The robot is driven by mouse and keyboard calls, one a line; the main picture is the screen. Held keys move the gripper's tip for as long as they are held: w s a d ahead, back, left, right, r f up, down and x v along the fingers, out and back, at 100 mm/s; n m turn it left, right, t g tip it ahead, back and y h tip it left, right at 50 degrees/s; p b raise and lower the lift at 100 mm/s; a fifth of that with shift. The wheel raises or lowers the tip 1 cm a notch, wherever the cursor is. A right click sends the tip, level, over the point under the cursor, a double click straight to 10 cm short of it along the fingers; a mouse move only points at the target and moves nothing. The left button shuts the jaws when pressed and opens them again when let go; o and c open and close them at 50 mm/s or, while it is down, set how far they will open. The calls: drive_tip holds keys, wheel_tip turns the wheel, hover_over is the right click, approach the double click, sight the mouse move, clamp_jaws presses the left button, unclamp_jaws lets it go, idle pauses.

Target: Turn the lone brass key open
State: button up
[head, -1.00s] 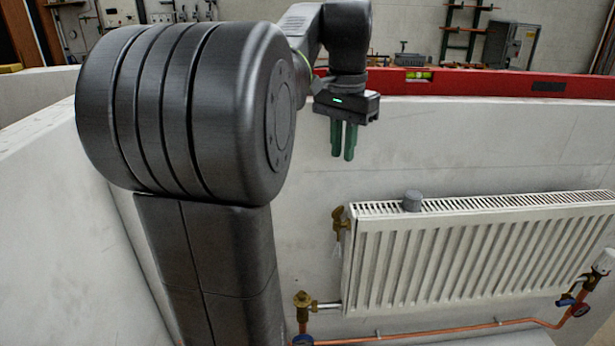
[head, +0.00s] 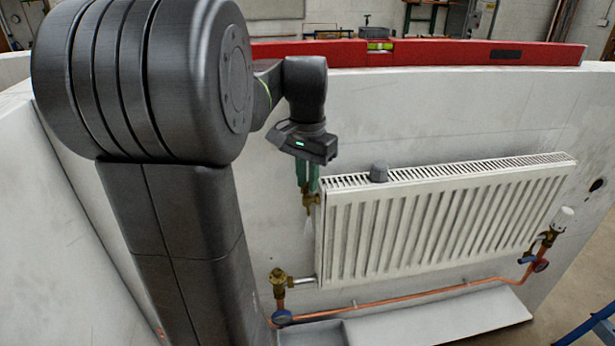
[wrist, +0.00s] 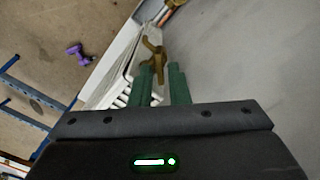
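A brass key (head: 310,201) sits on the upper left end of the white radiator (head: 430,226). In the wrist view the brass key (wrist: 154,54) shows just beyond the fingertips, in line with the left finger more than with the gap. My gripper (head: 307,188) points down from above, with its green fingers right at the key in the head view. In the wrist view my gripper (wrist: 163,68) is open, with a narrow gap and nothing seen between the fingers. Whether a finger touches the key I cannot tell.
A brass valve (head: 278,279) is at the lower left, and a white-headed valve (head: 564,220) at the right. A copper pipe (head: 420,296) runs below. A red spirit level (head: 440,52) lies along the wall top.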

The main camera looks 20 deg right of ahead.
drive_tip(key=shift+f, duration=0.1)
clamp_jaws()
drive_tip(key=shift+r+n+p, duration=0.2)
drive_tip(key=shift+n+p, duration=0.35)
drive_tip(key=shift+n, duration=0.15)
drive_tip(key=shift+w+f+n+p, duration=0.15)
drive_tip(key=shift+n+p, duration=0.25)
drive_tip(key=shift+n, duration=0.6)
unclamp_jaws()
wheel_tip(320, 180, up, 14)
